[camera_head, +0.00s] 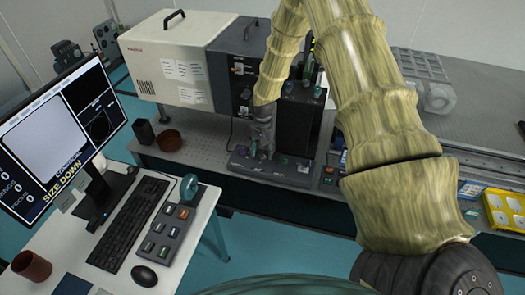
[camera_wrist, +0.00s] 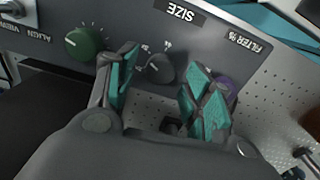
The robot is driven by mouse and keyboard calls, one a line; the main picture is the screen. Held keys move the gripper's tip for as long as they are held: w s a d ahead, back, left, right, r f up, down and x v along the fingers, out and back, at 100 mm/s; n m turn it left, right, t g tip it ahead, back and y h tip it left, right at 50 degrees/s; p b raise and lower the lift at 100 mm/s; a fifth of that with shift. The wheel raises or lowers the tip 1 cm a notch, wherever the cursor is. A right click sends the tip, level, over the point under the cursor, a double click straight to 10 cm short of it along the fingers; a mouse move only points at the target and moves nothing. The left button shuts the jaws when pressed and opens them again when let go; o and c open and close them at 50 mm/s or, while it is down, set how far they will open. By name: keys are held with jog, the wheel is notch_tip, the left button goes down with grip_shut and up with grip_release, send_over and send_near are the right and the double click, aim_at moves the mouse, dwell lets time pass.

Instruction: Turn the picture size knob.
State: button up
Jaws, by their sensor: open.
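The size knob (camera_wrist: 160,69) is a small dark grey knob on a grey panel in the wrist view. The upside-down word SIZE (camera_wrist: 180,10) is printed near it. My gripper (camera_wrist: 161,62) is open, with one teal-padded finger on each side of the knob. A visible gap lies between the knob and the fingers; I cannot tell how far the tips stand above the panel. In the head view my gripper (camera_head: 262,150) points down at the control box (camera_head: 275,172) on the optical table; the size knob cannot be made out there.
A green knob (camera_wrist: 85,43) sits left of my left finger, and a purple knob (camera_wrist: 226,84) is partly hidden behind the right one. A monitor (camera_head: 60,135) reads SIZE DOWN. Tall dark equipment (camera_head: 292,120) stands close behind the control box. A keyboard (camera_head: 130,222) lies on the white desk.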

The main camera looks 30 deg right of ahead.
jog(key=shift+f, duration=0.65)
jog(key=c, duration=1.1)
jog(key=shift+o, duration=0.4)
jog(key=shift+f+n+b, duration=0.1)
jog(key=shift+n+b, duration=0.5)
jog(key=shift+n, duration=0.4)
jog(key=n+b, duration=0.1)
jog(key=n, duration=0.2)
jog(key=shift+n+b, duration=0.3)
jog(key=n+b, duration=0.1)
jog(key=n, duration=0.5)
jog(key=shift+b, duration=0.3)
jog(key=shift+c, duration=0.2)
